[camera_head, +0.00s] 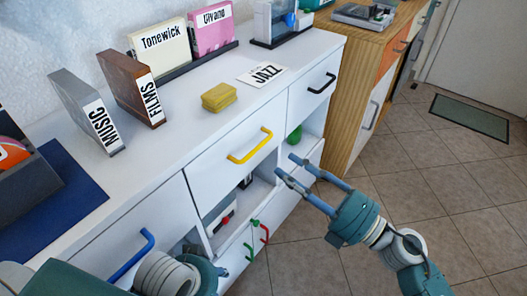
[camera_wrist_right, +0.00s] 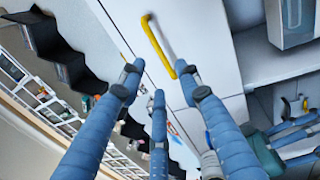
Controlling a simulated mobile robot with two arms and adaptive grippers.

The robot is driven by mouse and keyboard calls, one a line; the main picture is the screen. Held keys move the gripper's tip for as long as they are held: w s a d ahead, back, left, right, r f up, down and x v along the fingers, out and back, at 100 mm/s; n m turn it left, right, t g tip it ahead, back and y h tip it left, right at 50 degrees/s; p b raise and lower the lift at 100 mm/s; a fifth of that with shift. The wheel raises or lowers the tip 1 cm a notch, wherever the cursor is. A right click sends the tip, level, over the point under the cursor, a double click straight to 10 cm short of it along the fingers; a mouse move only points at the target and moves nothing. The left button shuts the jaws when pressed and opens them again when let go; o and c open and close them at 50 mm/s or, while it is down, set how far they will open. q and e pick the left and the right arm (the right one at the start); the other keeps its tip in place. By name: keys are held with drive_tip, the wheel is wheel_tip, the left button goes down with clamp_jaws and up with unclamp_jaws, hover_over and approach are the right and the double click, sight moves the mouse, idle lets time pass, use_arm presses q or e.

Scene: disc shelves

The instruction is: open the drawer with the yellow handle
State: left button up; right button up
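The drawer with the yellow handle has a white front (camera_head: 215,165) in the middle of the white cabinet and looks shut. Its yellow handle (camera_head: 249,146) is a bar. In the right wrist view the handle (camera_wrist_right: 155,40) is just beyond the fingers. My right gripper (camera_head: 284,164) is open and empty, its blue fingers apart, to the right of and a little below the handle in the head view, not touching it. My left gripper's body (camera_head: 205,275) is at the bottom left; its fingers are hidden there. Blue fingers (camera_wrist_right: 292,138), apparently its own, show in the right wrist view.
A blue-handled drawer (camera_head: 135,258) is on the left and a black-handled drawer (camera_head: 320,84) on the right. Open shelves and small red and green handles (camera_head: 262,232) lie below. Boxes and a yellow block (camera_head: 219,97) stand on top. The tiled floor (camera_head: 400,190) is clear at right.

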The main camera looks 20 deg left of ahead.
sight(258, 149)
drive_tip(key=x, duration=0.8)
drive_tip(key=shift+w+a, duration=0.15)
drive_tip(key=shift+a, duration=0.05)
clamp_jaws()
